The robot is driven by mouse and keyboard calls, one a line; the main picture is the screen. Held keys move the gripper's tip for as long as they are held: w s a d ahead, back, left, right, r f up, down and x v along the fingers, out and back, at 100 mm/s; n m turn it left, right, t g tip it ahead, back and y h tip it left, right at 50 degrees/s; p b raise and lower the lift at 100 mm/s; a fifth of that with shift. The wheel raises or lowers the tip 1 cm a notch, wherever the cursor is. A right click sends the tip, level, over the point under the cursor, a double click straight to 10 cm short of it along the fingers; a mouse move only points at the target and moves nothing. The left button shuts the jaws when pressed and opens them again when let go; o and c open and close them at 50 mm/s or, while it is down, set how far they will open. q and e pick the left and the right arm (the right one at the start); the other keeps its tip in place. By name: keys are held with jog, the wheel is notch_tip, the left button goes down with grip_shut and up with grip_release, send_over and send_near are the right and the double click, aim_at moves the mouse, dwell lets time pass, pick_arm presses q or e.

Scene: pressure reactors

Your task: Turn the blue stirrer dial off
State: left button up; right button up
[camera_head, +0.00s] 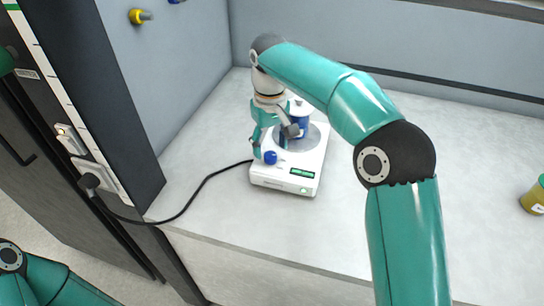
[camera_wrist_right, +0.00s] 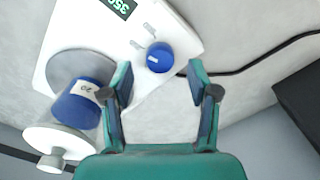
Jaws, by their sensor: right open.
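The blue stirrer dial (camera_head: 270,157) is on the front left of the white stirrer (camera_head: 283,180), which stands on the bench. In the right wrist view the dial (camera_wrist_right: 159,57) has a pale pointer mark and lies just beyond and between the fingertips. My right gripper (camera_head: 275,140) is open above the stirrer, close to the dial; its fingers (camera_wrist_right: 158,80) stand apart on either side, with nothing between the pads. A lit green display (camera_head: 302,173) is on the stirrer's front; it reads about 350 in the wrist view. My left gripper is out of view.
A blue-banded vessel (camera_head: 299,122) stands on the stirrer plate, close behind the right gripper; it also shows in the wrist view (camera_wrist_right: 82,104). A black cable (camera_head: 203,184) runs to a wall socket. A yellow-green container (camera_head: 534,196) is far right. The bench between is clear.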

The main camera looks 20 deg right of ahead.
aim_at(270, 156)
jog(key=shift+f, duration=1.4)
jog(key=shift+c, duration=0.2)
jog(key=c, duration=1.1)
jog(key=shift+d, duration=0.2)
grip_shut()
jog(key=shift+a, duration=0.15)
